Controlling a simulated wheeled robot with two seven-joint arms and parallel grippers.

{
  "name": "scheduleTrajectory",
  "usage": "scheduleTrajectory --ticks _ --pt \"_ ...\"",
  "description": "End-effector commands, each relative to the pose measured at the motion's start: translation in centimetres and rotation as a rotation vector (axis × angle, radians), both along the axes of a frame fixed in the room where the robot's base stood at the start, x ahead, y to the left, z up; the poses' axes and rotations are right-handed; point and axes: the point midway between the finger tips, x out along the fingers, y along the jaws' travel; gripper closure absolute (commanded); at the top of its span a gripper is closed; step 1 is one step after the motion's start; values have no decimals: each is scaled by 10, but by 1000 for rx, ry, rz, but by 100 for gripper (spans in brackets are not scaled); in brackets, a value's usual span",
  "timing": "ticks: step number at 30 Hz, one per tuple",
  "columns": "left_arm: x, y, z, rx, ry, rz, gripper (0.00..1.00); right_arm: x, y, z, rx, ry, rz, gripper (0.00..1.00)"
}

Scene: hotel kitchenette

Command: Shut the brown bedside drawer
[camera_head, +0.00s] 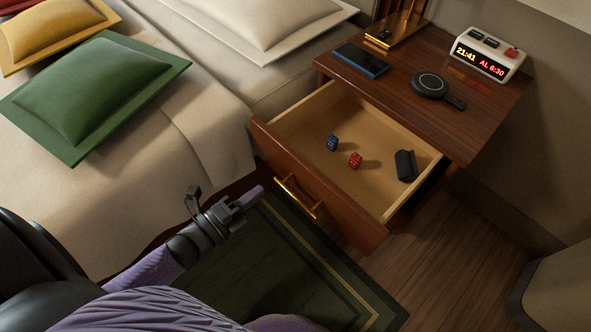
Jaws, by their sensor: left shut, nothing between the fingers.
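The brown bedside drawer (345,213) stands pulled well out of the nightstand (490,119), with its pale wooden inside showing. A brass handle (298,198) is on its front. Inside lie a blue die (332,143), a red die (355,160) and a dark case-like object (405,166). My left gripper (250,199) is shut and empty. It is in front of the drawer, just left of the handle in the picture, and appears apart from it. My right gripper is not in view.
The bed with pillows (92,95) borders the left. A green rug (235,270) lies below; wooden floor (440,255) is clear at right.

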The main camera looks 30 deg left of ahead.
Motion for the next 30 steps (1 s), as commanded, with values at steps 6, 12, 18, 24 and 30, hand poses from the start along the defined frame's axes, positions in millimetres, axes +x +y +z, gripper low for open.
scheduleTrajectory --ticks 6,12,18,24,30 --pt "45 -17 -4 -2 1 -1 100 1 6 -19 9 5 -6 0" --pt "76 -28 -4 -2 4 1 100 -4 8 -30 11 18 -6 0" --pt "88 -32 -2 -1 5 1 100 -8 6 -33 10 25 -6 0" --pt "88 -32 -1 -1 5 2 100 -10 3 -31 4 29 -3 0" --pt "90 -33 -1 -3 4 2 100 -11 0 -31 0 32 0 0"
